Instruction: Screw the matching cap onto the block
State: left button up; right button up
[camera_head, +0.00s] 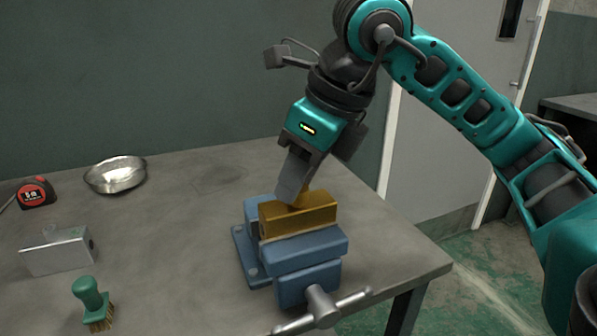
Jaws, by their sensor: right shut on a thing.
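A brass-coloured block (310,221) is clamped upright in a blue vise (306,251) near the table's right end. My right gripper (291,196) comes down over the block from above, tilted, with its fingertips at the block's top. It is shut on a small brass-coloured cap (315,196), mostly hidden by the fingers. I cannot tell whether the cap is seated in the block or only touching it. My left gripper is out of view.
A grey metal block (58,256) lies at the left, with a green-handled brush (92,303) in front. A metal bowl (115,174) and a tape measure (36,192) stand behind. The vise handle (321,307) sticks out in front. The table's middle is clear.

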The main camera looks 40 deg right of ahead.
jog(key=shift+s+a+f, duration=0.15)
jog(key=shift+a, duration=0.05)
jog(key=shift+m+h+p, duration=0.4)
jog(key=shift+m, duration=0.6)
jog(key=shift+m+h, duration=0.4)
jog(key=shift+m, duration=0.5)
jog(key=shift+m+p, duration=0.35)
jog(key=shift+m, duration=0.25)
jog(key=shift+f+m+h+p, duration=0.1)
jog(key=shift+m+h+p, duration=0.45)
jog(key=shift+m, duration=0.85)
